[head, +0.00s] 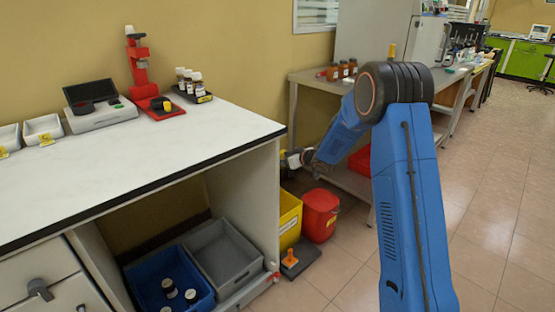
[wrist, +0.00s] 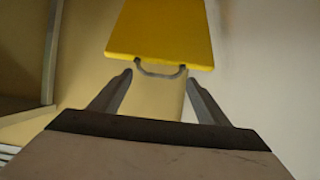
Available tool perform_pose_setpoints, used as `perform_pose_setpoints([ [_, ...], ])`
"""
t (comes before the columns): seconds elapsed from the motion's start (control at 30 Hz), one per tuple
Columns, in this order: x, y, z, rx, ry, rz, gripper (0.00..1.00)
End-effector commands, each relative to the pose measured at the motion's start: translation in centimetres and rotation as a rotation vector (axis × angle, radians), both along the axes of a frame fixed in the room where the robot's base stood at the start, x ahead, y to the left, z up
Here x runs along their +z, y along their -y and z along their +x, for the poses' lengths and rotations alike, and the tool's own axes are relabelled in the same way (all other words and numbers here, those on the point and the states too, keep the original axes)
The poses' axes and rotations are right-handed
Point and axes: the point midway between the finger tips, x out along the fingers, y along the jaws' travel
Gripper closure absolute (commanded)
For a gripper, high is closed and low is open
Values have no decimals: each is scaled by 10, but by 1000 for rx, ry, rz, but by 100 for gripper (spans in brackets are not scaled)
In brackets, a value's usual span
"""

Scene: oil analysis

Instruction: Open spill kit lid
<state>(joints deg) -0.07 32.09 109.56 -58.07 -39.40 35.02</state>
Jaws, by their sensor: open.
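The yellow spill kit (head: 290,222) stands on the floor beside the end of the white bench, partly hidden by the bench panel. In the wrist view its yellow lid (wrist: 160,30) fills the top middle, with a grey bar handle (wrist: 160,73) on the near edge. My gripper (wrist: 158,84) is open and empty, with one fingertip on each side of the handle in the picture. I cannot tell whether they touch it. In the head view my gripper (head: 294,158) is above the kit, beside the bench end. Whether the lid is raised is unclear.
A red bin (head: 320,215) stands right of the kit. An orange cone-like item (head: 290,259) sits on a dark pad in front. The white bench (head: 190,150) is close on the left, a metal table (head: 350,88) behind. The tiled floor at right is clear.

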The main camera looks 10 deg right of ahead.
Motion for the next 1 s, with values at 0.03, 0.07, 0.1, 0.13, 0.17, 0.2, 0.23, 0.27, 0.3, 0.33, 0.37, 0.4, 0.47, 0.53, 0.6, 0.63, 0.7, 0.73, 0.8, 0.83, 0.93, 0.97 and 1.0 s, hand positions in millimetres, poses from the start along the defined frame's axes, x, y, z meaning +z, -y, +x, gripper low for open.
perform_pose_setpoints([
  [0.03, 6, 7, -7, -3, 2, 0, 31],
  [0.07, 8, 10, -12, -2, 2, 1, 31],
  [0.1, 11, 14, -18, -2, 1, 1, 31],
  [0.13, 14, 18, -23, -2, 1, 0, 31],
  [0.17, 16, 21, -27, -2, 1, 0, 31],
  [0.2, 19, 26, -33, -3, 2, 0, 31],
  [0.23, 21, 29, -38, -3, 2, 0, 31],
  [0.27, 24, 32, -42, -3, 2, 0, 31],
  [0.3, 27, 36, -48, -2, 1, 0, 31],
  [0.33, 29, 39, -53, -2, 1, 0, 31],
  [0.37, 32, 43, -57, -2, 2, 1, 31],
  [0.4, 35, 47, -63, -3, 1, 0, 31],
  [0.47, 39, 52, -71, -2, 1, 1, 31],
  [0.53, 43, 59, -80, -2, 0, 0, 31],
  [0.6, 47, 64, -86, -2, 1, 1, 31],
  [0.63, 48, 65, -89, -2, 1, 0, 31],
  [0.7, 51, 68, -94, 0, 0, 0, 31],
  [0.73, 51, 70, -96, 0, 0, 0, 31],
  [0.8, 53, 72, -98, 0, 0, 1, 31],
  [0.83, 53, 72, -99, 0, 0, 1, 31],
  [0.93, 54, 73, -100, 0, 0, 1, 31],
  [0.97, 54, 73, -101, 0, -1, 1, 31],
  [1.0, 54, 73, -100, 0, -1, 1, 31],
])
